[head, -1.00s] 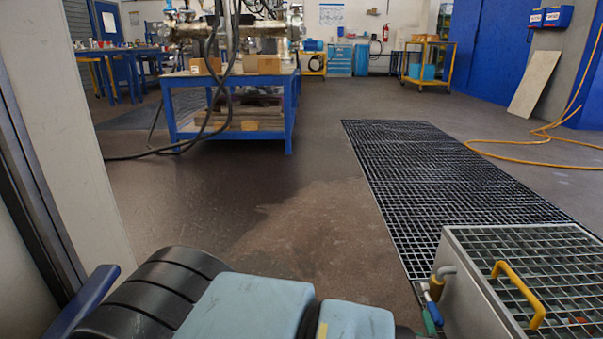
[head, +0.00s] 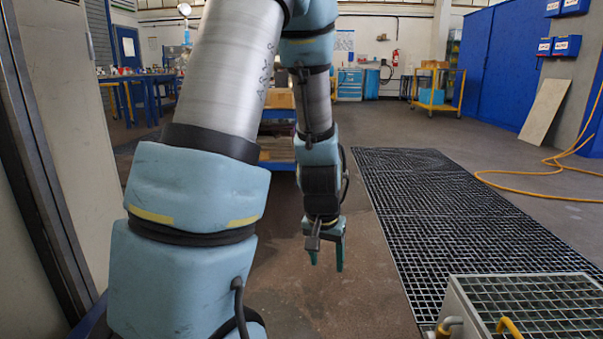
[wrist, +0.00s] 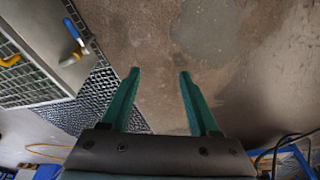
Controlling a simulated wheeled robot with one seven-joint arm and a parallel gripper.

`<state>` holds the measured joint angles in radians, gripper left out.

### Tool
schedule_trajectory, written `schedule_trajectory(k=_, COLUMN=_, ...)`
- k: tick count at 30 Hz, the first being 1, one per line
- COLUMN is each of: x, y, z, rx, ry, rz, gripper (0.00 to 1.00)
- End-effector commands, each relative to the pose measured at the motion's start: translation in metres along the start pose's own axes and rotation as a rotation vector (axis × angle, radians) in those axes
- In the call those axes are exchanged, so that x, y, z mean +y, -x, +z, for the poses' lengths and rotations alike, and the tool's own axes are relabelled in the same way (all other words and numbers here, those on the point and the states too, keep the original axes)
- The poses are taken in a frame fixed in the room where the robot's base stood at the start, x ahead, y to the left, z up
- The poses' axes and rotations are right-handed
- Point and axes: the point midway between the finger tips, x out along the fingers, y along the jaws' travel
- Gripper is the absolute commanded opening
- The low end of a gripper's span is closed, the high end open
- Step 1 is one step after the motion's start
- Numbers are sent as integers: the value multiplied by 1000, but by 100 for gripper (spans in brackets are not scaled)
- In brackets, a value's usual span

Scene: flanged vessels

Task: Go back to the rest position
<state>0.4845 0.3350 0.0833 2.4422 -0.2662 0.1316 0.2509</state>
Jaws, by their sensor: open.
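My gripper (head: 326,254) hangs at the end of my arm in the middle of the head view, pointing down above the bare floor. In the wrist view its two green fingers (wrist: 159,75) are spread apart with nothing between them. Only the brown floor (wrist: 150,35) shows beyond the fingertips. My raised arm fills the left and middle of the head view and hides much of the blue workbench.
A floor grating (head: 430,220) runs along the right. A metal box with a grid top (head: 530,300) stands at the lower right. A yellow hose (head: 540,193) lies beyond. The blue workbench (head: 278,150) is behind my arm. A pale wall panel (head: 65,100) is close on the left.

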Motion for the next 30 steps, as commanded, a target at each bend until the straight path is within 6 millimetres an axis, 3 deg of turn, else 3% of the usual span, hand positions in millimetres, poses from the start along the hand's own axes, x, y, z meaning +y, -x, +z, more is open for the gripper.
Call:
schedule_trajectory(k=1, x=-16, y=23, z=5, rx=-6, ry=48, rz=0, gripper=62)
schedule_trajectory(k=3, x=-32, y=42, z=16, rx=-24, ry=99, rz=-2, gripper=62)
schedule_trajectory(k=14, x=-92, y=117, z=72, rx=-92, ry=298, rz=-63, gripper=62)
schedule_trajectory(k=23, x=-90, y=169, z=59, rx=-97, ry=296, rz=-63, gripper=62)
schedule_trajectory(k=30, x=-89, y=231, z=44, rx=-97, ry=295, rz=-62, gripper=62)
